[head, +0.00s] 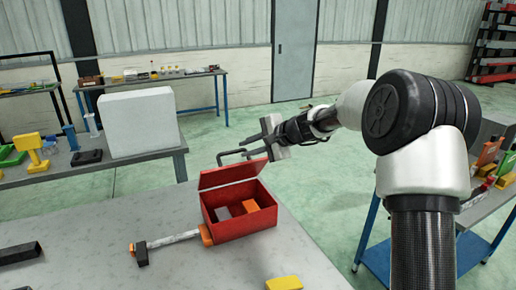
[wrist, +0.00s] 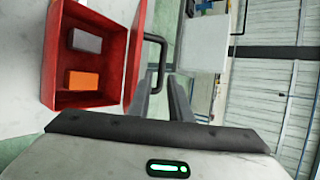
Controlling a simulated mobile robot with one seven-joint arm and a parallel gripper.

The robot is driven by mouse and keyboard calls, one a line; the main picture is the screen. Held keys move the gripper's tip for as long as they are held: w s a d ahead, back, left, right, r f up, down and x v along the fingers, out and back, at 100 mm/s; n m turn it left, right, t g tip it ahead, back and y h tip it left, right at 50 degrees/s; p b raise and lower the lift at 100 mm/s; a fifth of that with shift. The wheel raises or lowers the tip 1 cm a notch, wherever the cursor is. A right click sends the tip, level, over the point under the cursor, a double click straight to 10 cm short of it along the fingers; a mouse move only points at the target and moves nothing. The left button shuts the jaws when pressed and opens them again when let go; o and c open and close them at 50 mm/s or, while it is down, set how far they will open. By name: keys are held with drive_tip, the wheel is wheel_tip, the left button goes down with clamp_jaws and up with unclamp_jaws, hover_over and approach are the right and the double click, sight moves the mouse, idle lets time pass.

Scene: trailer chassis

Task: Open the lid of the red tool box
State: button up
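The red tool box (head: 247,222) stands on the grey table, with its interior visible and its lid (head: 233,174) raised at the back. A grey block and an orange block lie inside. The box also shows at the upper left of the wrist view (wrist: 76,98), with the lid (wrist: 136,45) seen nearly edge-on. A black bar handle (wrist: 161,62) sticks out from the lid. My gripper (wrist: 169,82) is just beside the handle, fingers slightly apart with a narrow gap between them. I see nothing held; contact with the handle is unclear. In the head view, my gripper (head: 246,154) is above the lid.
A yellow block (head: 284,283) and a dark bar (head: 20,253) lie near the front. A white block (head: 140,122) stands on the table behind. Floor is open behind the box.

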drive_tip(key=v, duration=0.5)
drive_tip(key=shift+c, duration=0.4)
drive_tip(key=shift+s+f, duration=0.1)
drive_tip(key=shift+f, duration=0.15)
clamp_jaws()
wheel_tip(320, 180, down, 3)
drive_tip(key=s+d+m+h, duration=0.1)
drive_tip(key=s+d+h, duration=0.1)
drive_tip(key=h, duration=0.1)
drive_tip(key=m+t+h, duration=0.1)
drive_tip(key=t, duration=0.3)
approach(230, 167)
drive_tip(key=shift+w+a+f+b, duration=0.2)
drive_tip(key=shift+w+a, duration=0.15)
drive_tip(key=shift+w, duration=1.2)
drive_tip(key=shift+w+a+f+b, duration=0.15)
drive_tip(key=shift+w+a, duration=0.15)
drive_tip(key=shift+w, duration=1.25)
drive_tip(key=shift+w+a+f+b, duration=0.2)
drive_tip(key=shift+w+a, duration=0.15)
drive_tip(key=shift+w, duration=1.2)
